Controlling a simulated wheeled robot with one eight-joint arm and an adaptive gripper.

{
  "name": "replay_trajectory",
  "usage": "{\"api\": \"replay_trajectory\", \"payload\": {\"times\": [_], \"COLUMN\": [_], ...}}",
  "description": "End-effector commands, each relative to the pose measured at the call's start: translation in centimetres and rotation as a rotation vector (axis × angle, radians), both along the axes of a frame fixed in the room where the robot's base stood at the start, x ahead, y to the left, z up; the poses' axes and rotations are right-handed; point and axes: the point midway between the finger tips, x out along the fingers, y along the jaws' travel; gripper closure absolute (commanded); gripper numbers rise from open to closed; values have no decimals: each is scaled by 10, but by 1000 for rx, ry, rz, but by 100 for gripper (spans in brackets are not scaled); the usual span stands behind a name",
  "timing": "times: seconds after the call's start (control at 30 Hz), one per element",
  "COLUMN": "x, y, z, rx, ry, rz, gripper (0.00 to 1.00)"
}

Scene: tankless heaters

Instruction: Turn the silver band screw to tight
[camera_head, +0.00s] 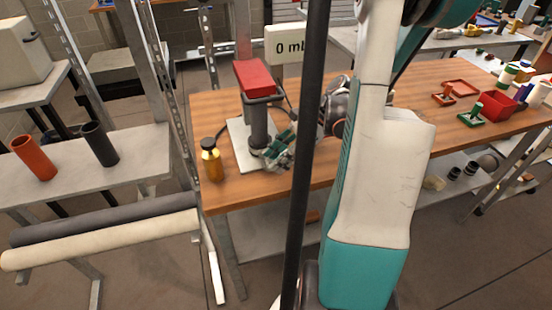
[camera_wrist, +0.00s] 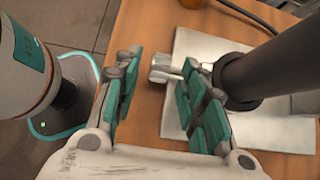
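The silver band screw (camera_wrist: 163,68) shows in the wrist view as a small pale piece beside the dark upright pipe (camera_wrist: 280,68). It lies between my gripper's fingertips (camera_wrist: 160,72), closer to the right finger. The fingers are spread apart, with a visible gap between the left finger and the screw. I cannot tell whether the right finger touches it. In the head view my gripper (camera_head: 280,150) is low beside the pipe (camera_head: 259,125), and the screw is hidden. A dark collar (camera_wrist: 238,98) surrounds the pipe's lower end.
The pipe stands on a pale plate (camera_head: 240,150) on the wooden table (camera_head: 330,172), under a red box (camera_head: 253,77). A display (camera_head: 290,43) behind reads "0 mb". A yellow bottle (camera_head: 211,162) stands left of the plate. A dark hose (camera_wrist: 250,16) runs behind.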

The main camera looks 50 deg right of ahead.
Motion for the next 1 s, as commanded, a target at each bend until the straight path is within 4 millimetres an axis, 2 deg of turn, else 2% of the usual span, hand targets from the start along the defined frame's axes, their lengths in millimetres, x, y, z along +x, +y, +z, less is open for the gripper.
{"api": "replay_trajectory", "payload": {"times": [0.4, 0.53, 0.7, 1.0], "x": [-29, -36, -41, -42], "y": [-48, -60, -67, -68], "z": [56, 69, 78, 80], "rx": [0, 0, 0, 0], "ry": [0, 0, 0, -1], "rz": [-3, -3, 0, 1], "gripper": [62, 62, 62, 62]}}
